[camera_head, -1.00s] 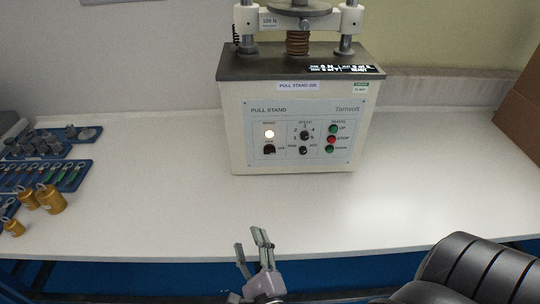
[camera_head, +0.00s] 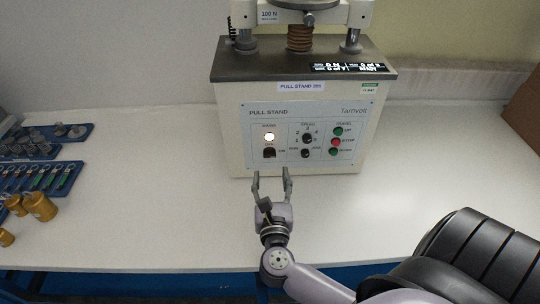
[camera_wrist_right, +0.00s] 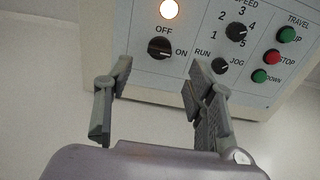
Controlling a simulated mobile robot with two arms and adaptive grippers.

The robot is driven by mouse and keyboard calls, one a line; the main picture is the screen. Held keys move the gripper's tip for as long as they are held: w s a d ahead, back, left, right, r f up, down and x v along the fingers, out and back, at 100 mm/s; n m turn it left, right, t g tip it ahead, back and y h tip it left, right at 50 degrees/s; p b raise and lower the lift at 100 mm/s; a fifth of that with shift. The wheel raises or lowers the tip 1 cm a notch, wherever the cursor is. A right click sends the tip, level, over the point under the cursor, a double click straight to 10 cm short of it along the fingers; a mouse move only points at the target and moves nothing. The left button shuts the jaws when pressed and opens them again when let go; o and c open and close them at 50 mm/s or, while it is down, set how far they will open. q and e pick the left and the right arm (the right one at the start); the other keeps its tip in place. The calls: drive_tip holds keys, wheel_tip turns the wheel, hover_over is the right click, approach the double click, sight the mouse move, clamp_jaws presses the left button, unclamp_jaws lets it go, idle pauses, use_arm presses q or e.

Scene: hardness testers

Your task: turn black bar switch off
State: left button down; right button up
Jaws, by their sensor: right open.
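The pull stand (camera_head: 300,170) stands on the white table, its front panel facing me. The black bar switch (camera_head: 269,152) is at the panel's lower left, under a lit lamp (camera_head: 269,137). In the right wrist view the switch (camera_wrist_right: 159,49) has OFF above it and ON to its right; its bar looks roughly level, toward ON. My right gripper (camera_head: 272,173) is open and empty, just in front of and below the switch. In the wrist view its fingers (camera_wrist_right: 158,72) are spread to either side below the switch, apart from it. My left gripper is not in view.
A speed knob (camera_wrist_right: 236,32), a run/jog knob (camera_wrist_right: 220,65) and travel buttons (camera_wrist_right: 272,57) sit right of the switch. Gold weights (camera_head: 40,206) and blue trays (camera_head: 40,178) lie at the left.

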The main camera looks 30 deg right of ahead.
sight(270, 156)
drive_tip(key=p+x, duration=0.1)
drive_tip(key=x, duration=0.5)
drive_tip(key=shift+r, duration=0.1)
drive_tip(key=shift+w+d, duration=0.2)
drive_tip(key=shift+w, duration=0.2)
drive_tip(key=shift+c, duration=0.5)
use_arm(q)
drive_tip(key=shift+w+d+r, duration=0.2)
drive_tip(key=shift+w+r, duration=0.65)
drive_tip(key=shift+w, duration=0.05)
use_arm(e)
drive_tip(key=c, duration=1.1)
